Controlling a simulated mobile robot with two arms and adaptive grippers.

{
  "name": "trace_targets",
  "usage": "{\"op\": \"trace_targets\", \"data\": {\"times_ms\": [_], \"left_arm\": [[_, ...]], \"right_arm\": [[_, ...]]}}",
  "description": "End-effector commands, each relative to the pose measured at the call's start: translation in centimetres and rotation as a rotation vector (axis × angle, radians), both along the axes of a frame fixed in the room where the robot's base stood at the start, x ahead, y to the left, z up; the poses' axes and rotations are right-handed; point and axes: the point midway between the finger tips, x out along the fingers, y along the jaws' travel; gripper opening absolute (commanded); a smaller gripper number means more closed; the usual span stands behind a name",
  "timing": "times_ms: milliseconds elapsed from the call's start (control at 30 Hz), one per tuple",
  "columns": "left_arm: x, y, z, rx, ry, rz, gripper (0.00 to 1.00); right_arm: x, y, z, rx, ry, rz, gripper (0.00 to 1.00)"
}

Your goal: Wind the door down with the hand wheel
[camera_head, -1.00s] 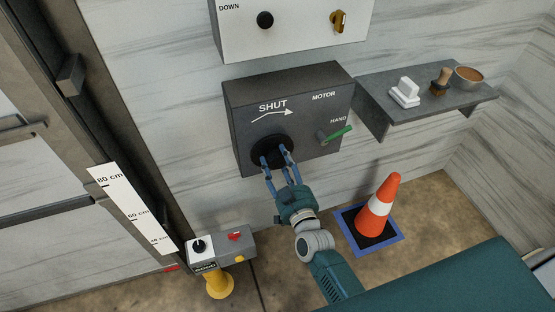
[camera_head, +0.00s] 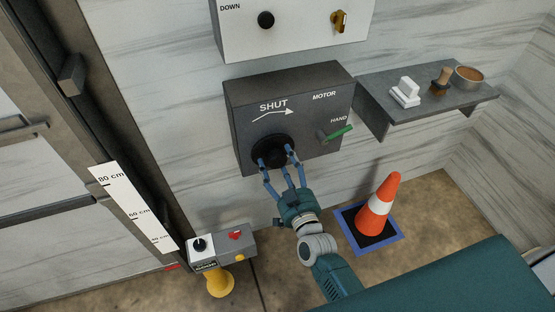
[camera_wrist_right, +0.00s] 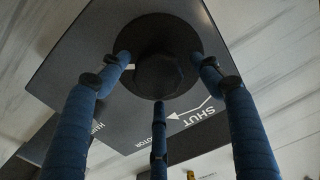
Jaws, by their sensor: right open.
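The black hand wheel (camera_head: 272,152) is on the front of the dark grey box (camera_head: 240,122), under the word SHUT and its arrow. My right gripper (camera_head: 278,162) is open at the wheel, its blue fingers spread around the hub. In the right wrist view the wheel (camera_wrist_right: 158,28) with its round hub lies between the spread fingers (camera_wrist_right: 160,80); I cannot tell whether they touch the rim. The green-handled lever (camera_head: 338,133) is at the box's right, near HAND. The door (camera_head: 50,240) is at the left, beside a white height scale (camera_head: 130,208). My left gripper is out of view.
A panel with a black knob and a brass key (camera_head: 295,45) is above the box. A shelf (camera_head: 425,108) to the right holds a white object, a brush and a bowl. An orange cone (camera_head: 378,205) stands on the floor. A yellow-post control box (camera_head: 220,245) stands near the door.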

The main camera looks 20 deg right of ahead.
Motion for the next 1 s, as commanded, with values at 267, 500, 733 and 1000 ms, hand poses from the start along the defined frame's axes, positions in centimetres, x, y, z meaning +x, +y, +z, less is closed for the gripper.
{"op": "trace_targets", "data": {"times_ms": [267,500,733,1000], "left_arm": [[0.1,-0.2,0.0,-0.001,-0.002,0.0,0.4],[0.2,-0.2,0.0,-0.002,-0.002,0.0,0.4],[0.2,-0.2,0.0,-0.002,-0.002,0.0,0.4],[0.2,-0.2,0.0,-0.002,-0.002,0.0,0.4]], "right_arm": [[-6.1,-0.1,-0.2,-0.002,0.004,0.002,0.65],[-9.7,-0.2,0.0,0.0,0.0,0.001,0.65],[-10.6,-0.2,0.1,0.0,-0.002,0.002,0.65],[-10.6,-0.2,0.1,0.0,-0.002,0.002,0.65]]}}
